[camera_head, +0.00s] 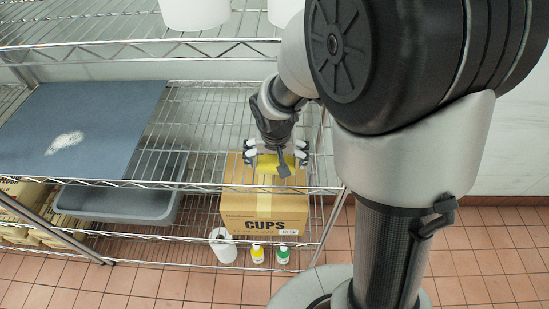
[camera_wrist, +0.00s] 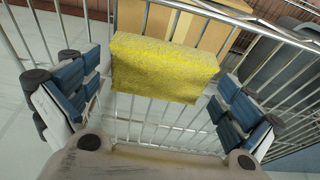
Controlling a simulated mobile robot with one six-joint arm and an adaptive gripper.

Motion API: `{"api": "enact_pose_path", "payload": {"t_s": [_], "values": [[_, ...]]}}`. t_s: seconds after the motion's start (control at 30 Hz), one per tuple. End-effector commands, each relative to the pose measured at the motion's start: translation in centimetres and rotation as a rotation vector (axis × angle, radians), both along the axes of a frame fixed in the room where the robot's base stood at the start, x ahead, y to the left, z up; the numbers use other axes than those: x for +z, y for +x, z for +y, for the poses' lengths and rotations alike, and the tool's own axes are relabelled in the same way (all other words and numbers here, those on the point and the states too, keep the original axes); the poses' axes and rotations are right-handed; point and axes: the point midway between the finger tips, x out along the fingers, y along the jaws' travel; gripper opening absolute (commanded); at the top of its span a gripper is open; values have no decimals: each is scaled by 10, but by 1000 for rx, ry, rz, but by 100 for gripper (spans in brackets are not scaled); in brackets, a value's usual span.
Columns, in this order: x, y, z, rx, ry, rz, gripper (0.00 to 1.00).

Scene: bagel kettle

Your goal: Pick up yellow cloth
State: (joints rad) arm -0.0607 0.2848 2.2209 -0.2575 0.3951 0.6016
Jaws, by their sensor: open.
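In the wrist view the cloth (camera_wrist: 165,68) lies across the wires between my two fingers, towards the far side of the gap. My gripper (camera_head: 276,153) is open just over the cloth in the head view and partly hides it. In the wrist view my gripper (camera_wrist: 158,92) shows blue-padded fingers spread wider than the cloth, with a gap on both sides.
A cardboard CUPS box (camera_head: 264,203) stands on the level below the cloth. A blue-grey board (camera_head: 85,120) lies on the shelf at left, above a grey tub (camera_head: 115,203). A paper roll (camera_head: 222,245), yellow bottle (camera_head: 257,254) and green bottle (camera_head: 283,255) stand low in front.

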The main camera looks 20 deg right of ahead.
Motion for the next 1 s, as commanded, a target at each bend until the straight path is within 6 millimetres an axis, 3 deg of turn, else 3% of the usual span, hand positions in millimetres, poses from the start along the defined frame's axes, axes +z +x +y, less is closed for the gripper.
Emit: {"api": "enact_pose_path", "payload": {"t_s": [0.07,0.63,1.0], "values": [[1,0,0,0,0,0,100],[1,0,0,1,0,0,62],[10,0,0,1,0,-2,61]]}}
